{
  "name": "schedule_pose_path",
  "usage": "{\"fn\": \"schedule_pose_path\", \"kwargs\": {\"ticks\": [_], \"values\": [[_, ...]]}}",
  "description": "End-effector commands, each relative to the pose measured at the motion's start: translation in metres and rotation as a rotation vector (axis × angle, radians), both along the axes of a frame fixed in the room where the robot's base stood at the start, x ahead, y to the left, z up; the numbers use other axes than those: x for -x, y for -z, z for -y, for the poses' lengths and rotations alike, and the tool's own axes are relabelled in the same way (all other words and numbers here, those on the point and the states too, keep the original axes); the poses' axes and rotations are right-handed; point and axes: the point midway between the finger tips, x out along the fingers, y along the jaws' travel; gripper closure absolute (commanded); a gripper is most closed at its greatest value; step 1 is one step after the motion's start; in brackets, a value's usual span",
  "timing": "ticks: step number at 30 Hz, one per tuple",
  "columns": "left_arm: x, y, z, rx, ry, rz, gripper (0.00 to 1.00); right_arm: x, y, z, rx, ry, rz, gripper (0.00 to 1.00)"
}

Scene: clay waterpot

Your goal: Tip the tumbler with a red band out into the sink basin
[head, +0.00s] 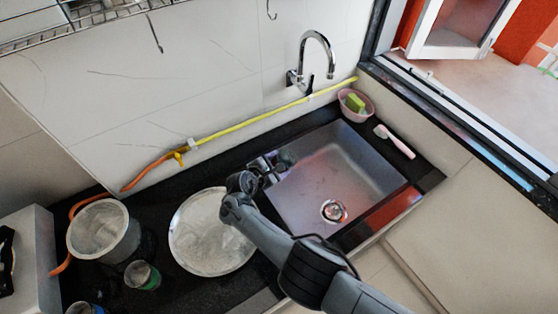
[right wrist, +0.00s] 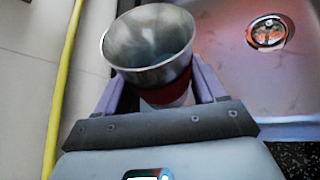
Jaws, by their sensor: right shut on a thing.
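The metal tumbler with a red band (right wrist: 168,90) is between the fingers of my right gripper (right wrist: 158,92) in the right wrist view. The gripper is shut on it. Its open mouth shows in that view, and the inside looks grey; I cannot tell what it holds. In the head view my right gripper (head: 266,166) is at the left edge of the sink basin (head: 320,180), and the tumbler is hard to make out there. The basin with its drain also shows right of the tumbler in the right wrist view (right wrist: 225,65). My left gripper is not in view.
A round metal plate (head: 205,245), a large pot (head: 103,232) and a green-banded tumbler (head: 142,275) stand left of the sink. A faucet (head: 315,60) and a yellow hose (head: 250,122) are behind. A pink bowl with a sponge (head: 355,104) and a brush (head: 395,141) lie right.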

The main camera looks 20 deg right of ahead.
Motion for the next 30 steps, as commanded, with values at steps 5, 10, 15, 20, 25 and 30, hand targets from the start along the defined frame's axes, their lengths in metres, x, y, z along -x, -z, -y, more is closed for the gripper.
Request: {"fn": "schedule_pose_path", "kwargs": {"ticks": [5,10,15,20,25,30], "values": [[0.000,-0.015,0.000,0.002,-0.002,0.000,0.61,-0.001,0.004,-0.001,-0.078,0.000,0.067,0.62],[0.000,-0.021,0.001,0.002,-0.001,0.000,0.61,-0.003,0.017,-0.003,-0.184,0.001,0.156,0.62],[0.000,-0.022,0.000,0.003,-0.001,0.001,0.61,-0.005,0.028,-0.005,-0.287,-0.001,0.247,0.62],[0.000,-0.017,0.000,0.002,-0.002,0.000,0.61,-0.007,0.039,-0.008,-0.385,0.000,0.330,0.62],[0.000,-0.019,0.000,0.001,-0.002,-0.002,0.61,-0.008,0.034,-0.008,-0.376,-0.001,0.326,0.62],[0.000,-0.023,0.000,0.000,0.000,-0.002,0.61,-0.007,0.035,-0.008,-0.396,0.000,0.341,0.62]]}}
